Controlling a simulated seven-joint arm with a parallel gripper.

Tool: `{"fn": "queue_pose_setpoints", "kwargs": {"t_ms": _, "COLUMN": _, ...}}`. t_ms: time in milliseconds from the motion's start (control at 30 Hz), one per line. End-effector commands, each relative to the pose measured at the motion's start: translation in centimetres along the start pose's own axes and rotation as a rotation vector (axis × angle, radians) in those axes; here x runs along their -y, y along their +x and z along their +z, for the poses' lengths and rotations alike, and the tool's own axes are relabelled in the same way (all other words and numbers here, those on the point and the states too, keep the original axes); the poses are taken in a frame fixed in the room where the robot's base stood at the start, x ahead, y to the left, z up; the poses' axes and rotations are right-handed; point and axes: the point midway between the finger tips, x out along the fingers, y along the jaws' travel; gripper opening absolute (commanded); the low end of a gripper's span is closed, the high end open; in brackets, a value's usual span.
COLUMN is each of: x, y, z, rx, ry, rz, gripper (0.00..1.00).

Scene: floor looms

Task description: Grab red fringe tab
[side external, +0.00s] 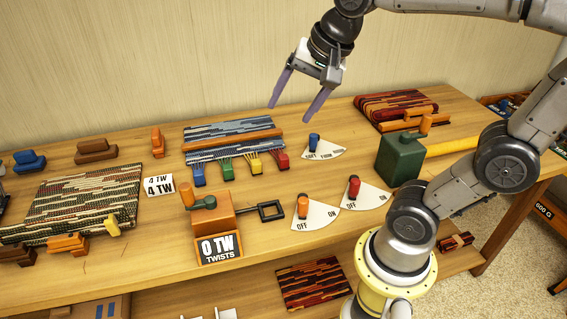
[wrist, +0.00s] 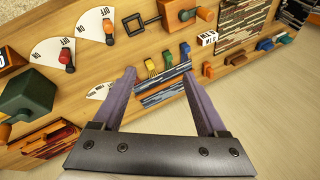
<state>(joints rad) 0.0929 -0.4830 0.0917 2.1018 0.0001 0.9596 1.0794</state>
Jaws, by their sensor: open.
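The red fringe tab (side external: 281,160) is the rightmost of a row of coloured tabs along the front edge of a small blue striped woven piece (side external: 228,130) on the wooden table. Beside it are yellow (side external: 253,163), green (side external: 226,167) and blue (side external: 199,174) tabs. My gripper (side external: 290,113) is open and empty, in the air above the table, with its purple fingers pointing down. In the wrist view my gripper (wrist: 159,73) frames the woven piece and the yellow tab (wrist: 150,66). The red tab is not clearly visible there; the left finger seems to cover it.
An orange block (side external: 212,213) with a crank and "0 TW" sign stands in front of the tabs. A blue-knobbed dial (side external: 315,146) is just right of the red tab. A green block (side external: 400,156) stands farther right. Two OFF/ON dials (side external: 313,215) lie nearer the front.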

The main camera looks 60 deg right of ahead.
Motion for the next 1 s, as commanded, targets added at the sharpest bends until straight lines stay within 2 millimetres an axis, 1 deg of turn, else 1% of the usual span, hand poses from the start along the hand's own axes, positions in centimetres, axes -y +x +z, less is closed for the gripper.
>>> {"fn": "queue_pose_setpoints", "kwargs": {"t_ms": 33, "x": 1.4, "y": 1.2, "z": -1.9, "rx": 0.000, "ry": 0.139, "rz": 0.037, "gripper": 0.75}}
{"fn": "queue_pose_setpoints", "kwargs": {"t_ms": 100, "x": 2.9, "y": 2.9, "z": -4.2, "rx": -0.005, "ry": 0.321, "rz": 0.077, "gripper": 0.75}}
{"fn": "queue_pose_setpoints", "kwargs": {"t_ms": 167, "x": 3.8, "y": 4.5, "z": -6.3, "rx": -0.012, "ry": 0.463, "rz": 0.114, "gripper": 0.75}}
{"fn": "queue_pose_setpoints", "kwargs": {"t_ms": 200, "x": 4.2, "y": 5.8, "z": -7.7, "rx": -0.018, "ry": 0.553, "rz": 0.138, "gripper": 0.75}}
{"fn": "queue_pose_setpoints", "kwargs": {"t_ms": 267, "x": 4.5, "y": 7.9, "z": -9.9, "rx": -0.028, "ry": 0.679, "rz": 0.176, "gripper": 0.75}}
{"fn": "queue_pose_setpoints", "kwargs": {"t_ms": 300, "x": 4.6, "y": 9.3, "z": -11.3, "rx": -0.035, "ry": 0.756, "rz": 0.201, "gripper": 0.75}}
{"fn": "queue_pose_setpoints", "kwargs": {"t_ms": 367, "x": 4.3, "y": 11.7, "z": -13.4, "rx": -0.046, "ry": 0.863, "rz": 0.241, "gripper": 0.75}}
{"fn": "queue_pose_setpoints", "kwargs": {"t_ms": 400, "x": 3.9, "y": 13.4, "z": -14.7, "rx": -0.052, "ry": 0.925, "rz": 0.270, "gripper": 0.75}}
{"fn": "queue_pose_setpoints", "kwargs": {"t_ms": 467, "x": 2.9, "y": 15.8, "z": -16.5, "rx": -0.060, "ry": 1.002, "rz": 0.312, "gripper": 0.75}}
{"fn": "queue_pose_setpoints", "kwargs": {"t_ms": 500, "x": 2.1, "y": 17.4, "z": -17.5, "rx": -0.063, "ry": 1.039, "rz": 0.339, "gripper": 0.75}}
{"fn": "queue_pose_setpoints", "kwargs": {"t_ms": 533, "x": 1.5, "y": 18.5, "z": -18.2, "rx": -0.064, "ry": 1.060, "rz": 0.359, "gripper": 0.75}}
{"fn": "queue_pose_setpoints", "kwargs": {"t_ms": 600, "x": -0.1, "y": 20.8, "z": -19.4, "rx": -0.062, "ry": 1.092, "rz": 0.402, "gripper": 0.75}}
{"fn": "queue_pose_setpoints", "kwargs": {"t_ms": 700, "x": -2.3, "y": 23.2, "z": -20.3, "rx": -0.055, "ry": 1.128, "rz": 0.456, "gripper": 0.75}}
{"fn": "queue_pose_setpoints", "kwargs": {"t_ms": 800, "x": -4.1, "y": 24.5, "z": -20.4, "rx": -0.049, "ry": 1.152, "rz": 0.495, "gripper": 0.75}}
{"fn": "queue_pose_setpoints", "kwargs": {"t_ms": 933, "x": -5.1, "y": 25.4, "z": -20.5, "rx": -0.050, "ry": 1.164, "rz": 0.501, "gripper": 0.75}}
{"fn": "queue_pose_setpoints", "kwargs": {"t_ms": 1000, "x": -5.5, "y": 26.4, "z": -20.2, "rx": -0.049, "ry": 1.163, "rz": 0.502, "gripper": 0.75}}
